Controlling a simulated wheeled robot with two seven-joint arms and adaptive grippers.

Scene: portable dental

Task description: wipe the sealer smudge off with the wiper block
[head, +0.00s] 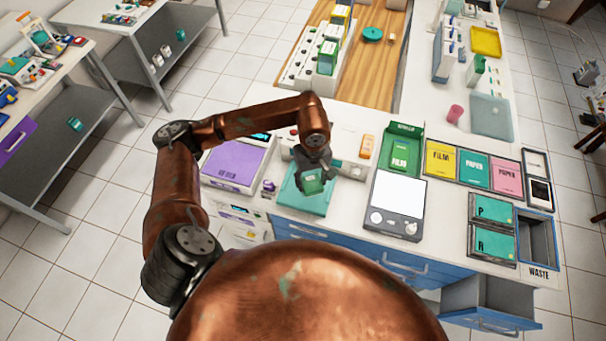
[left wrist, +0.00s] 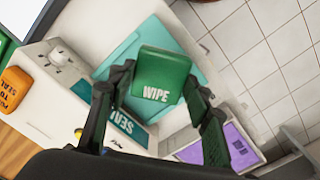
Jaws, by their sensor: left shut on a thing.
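My left gripper (head: 314,172) is shut on the green wiper block (left wrist: 160,75), which is marked WIPE. The block also shows below the fingers in the head view (head: 313,187). It is held over a flat teal pad (head: 290,200); I cannot tell whether it touches the pad. The white sealer (left wrist: 60,95), with a teal SEAL label (left wrist: 122,122), lies beside and partly behind the left finger in the left wrist view. I cannot make out the smudge; the block or gripper may hide it. My right gripper is not in view.
A purple-topped box (head: 235,163) stands left of the pad. Labelled trays and a waste bin (head: 538,240) fill the right end.

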